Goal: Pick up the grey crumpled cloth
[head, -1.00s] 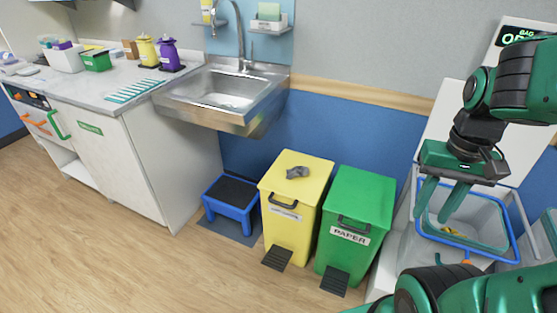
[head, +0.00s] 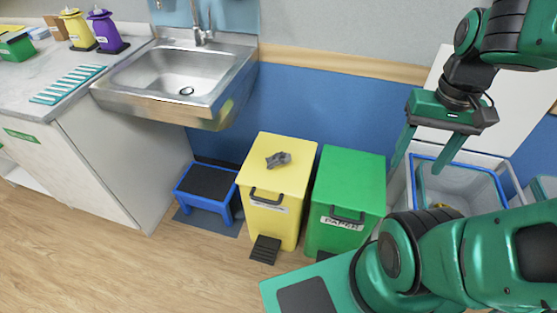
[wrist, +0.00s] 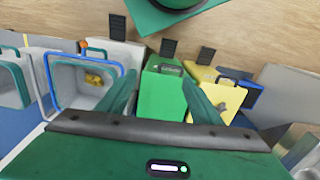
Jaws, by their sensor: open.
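The grey crumpled cloth (head: 279,159) lies on the flat lid of the yellow bin (head: 289,180) in the head view. My gripper (head: 416,168) is to the right of it, apart from it, over the area between the green bin and the blue-rimmed grey container. Its two green fingers point down, spread wide, with nothing between them. In the wrist view the fingers of my gripper (wrist: 160,78) show in front of the green bin.
The green PAPER bin (head: 346,185) stands beside the yellow one. A blue-rimmed grey container (head: 460,178) stands at right. A blue step stool (head: 210,187) is left of the yellow bin. The metal sink (head: 185,80) juts out above it. The floor in front is bare wood.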

